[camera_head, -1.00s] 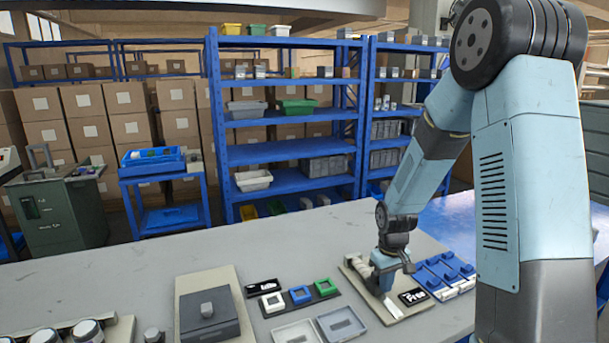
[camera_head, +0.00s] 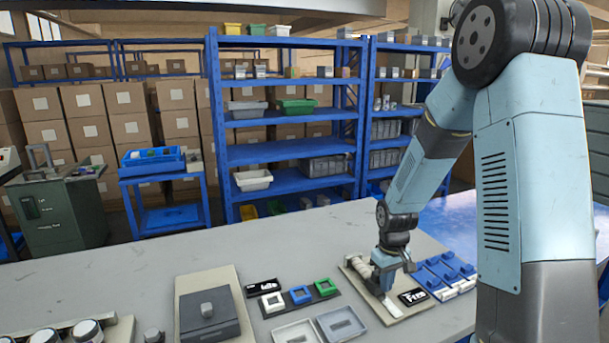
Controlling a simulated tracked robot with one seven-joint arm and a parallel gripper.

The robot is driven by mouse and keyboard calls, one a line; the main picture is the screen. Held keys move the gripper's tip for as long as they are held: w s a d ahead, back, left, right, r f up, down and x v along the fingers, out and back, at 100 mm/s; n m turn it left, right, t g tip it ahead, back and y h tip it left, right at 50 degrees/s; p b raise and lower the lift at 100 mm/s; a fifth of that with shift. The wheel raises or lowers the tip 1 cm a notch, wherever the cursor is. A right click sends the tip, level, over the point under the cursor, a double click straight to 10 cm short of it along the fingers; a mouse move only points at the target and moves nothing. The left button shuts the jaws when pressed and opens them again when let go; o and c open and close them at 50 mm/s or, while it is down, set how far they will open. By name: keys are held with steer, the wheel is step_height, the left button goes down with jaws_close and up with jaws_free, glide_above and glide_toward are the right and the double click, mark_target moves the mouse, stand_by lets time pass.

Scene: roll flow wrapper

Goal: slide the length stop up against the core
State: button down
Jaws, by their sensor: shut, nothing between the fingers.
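My gripper (camera_head: 386,289) points down over the beige board (camera_head: 357,284) at the right of the table. It is shut with nothing in it. A pale rounded piece (camera_head: 358,262), which looks like the core, lies at the board's back left, just left of my gripper. A whitish strip (camera_head: 391,307) runs toward the front edge of the board, below my gripper. I cannot make out the length stop; my gripper and wrist cover the middle of the board. Whether anything touches the core is too small to tell.
A black label (camera_head: 412,297) lies right of my gripper, with blue racks (camera_head: 444,275) beyond it. To the left are white, blue and green square frames (camera_head: 300,294), two grey trays (camera_head: 341,324) and a dark box (camera_head: 209,316). The table behind is clear.

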steer(key=shift+r, duration=1.85)
steer(key=shift+r, duration=2)
steer(key=shift+r, duration=0.1)
steer(key=s+r+m+t, duration=0.25)
steer(key=s+r, duration=0.75)
steer(key=r, duration=0.5)
steer(key=s+r+m+t, duration=0.1)
steer(key=s+r, duration=0.2)
steer(key=s, duration=0.3)
steer(key=s+d+r+m+t, duration=0.1)
steer(key=s+r+t, duration=0.1)
steer(key=s, duration=0.5)
steer(key=shift+v, duration=0.9)
